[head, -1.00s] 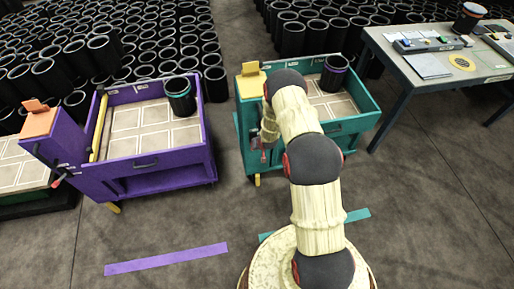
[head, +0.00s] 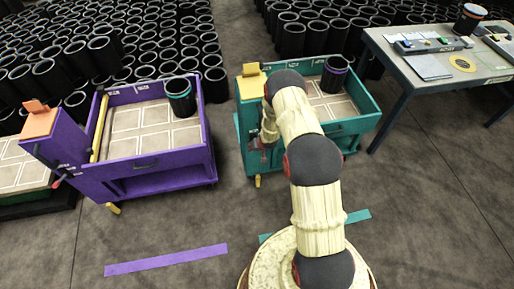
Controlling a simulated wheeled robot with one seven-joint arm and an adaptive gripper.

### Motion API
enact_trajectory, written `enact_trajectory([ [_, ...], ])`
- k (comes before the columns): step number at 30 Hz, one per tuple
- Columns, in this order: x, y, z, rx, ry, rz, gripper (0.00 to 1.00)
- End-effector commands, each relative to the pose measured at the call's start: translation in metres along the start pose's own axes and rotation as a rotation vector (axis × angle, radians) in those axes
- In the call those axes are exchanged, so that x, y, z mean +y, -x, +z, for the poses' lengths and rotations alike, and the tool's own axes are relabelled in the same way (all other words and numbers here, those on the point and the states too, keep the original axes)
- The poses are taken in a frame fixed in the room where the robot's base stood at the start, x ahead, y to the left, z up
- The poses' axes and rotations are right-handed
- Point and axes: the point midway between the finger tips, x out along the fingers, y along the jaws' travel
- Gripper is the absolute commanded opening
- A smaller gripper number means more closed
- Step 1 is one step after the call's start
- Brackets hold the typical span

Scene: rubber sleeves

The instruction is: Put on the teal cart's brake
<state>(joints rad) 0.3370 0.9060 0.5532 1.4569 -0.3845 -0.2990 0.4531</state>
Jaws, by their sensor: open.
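The teal cart (head: 345,140) stands right of centre, with a yellow block (head: 251,82) on its left post and a yellow pedal-like piece (head: 258,181) low at its front left. My arm crosses in front of the cart and hides much of its front and left side. My gripper (head: 263,147) is open, pointing down beside the cart's left front post. A small dark and reddish part shows at the gripper, by the post; I cannot tell whether it is a lever or whether the fingers touch it.
A purple cart (head: 160,172) stands to the left, with a red-tipped lever (head: 58,181) and a yellow pedal-like piece (head: 113,208). A grey table (head: 401,72) is at the right. Black sleeves fill the back. Purple (head: 166,260) and teal (head: 357,216) strips mark the open floor.

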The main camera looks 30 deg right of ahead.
Motion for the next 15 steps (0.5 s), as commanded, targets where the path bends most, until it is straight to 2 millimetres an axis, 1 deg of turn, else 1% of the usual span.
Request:
enact_trajectory([
  [4, 0.0, 0.003, 0.0, 0.0, 0.0, 0.0, 0.4],
  [8, 0.0, 0.014, -0.001, 0.001, 0.0, 0.0, 0.4],
  [11, 0.0, 0.03, -0.002, 0.002, -0.001, 0.0, 0.4],
  [15, 0.0, 0.055, -0.002, 0.002, -0.001, 0.0, 0.4],
])
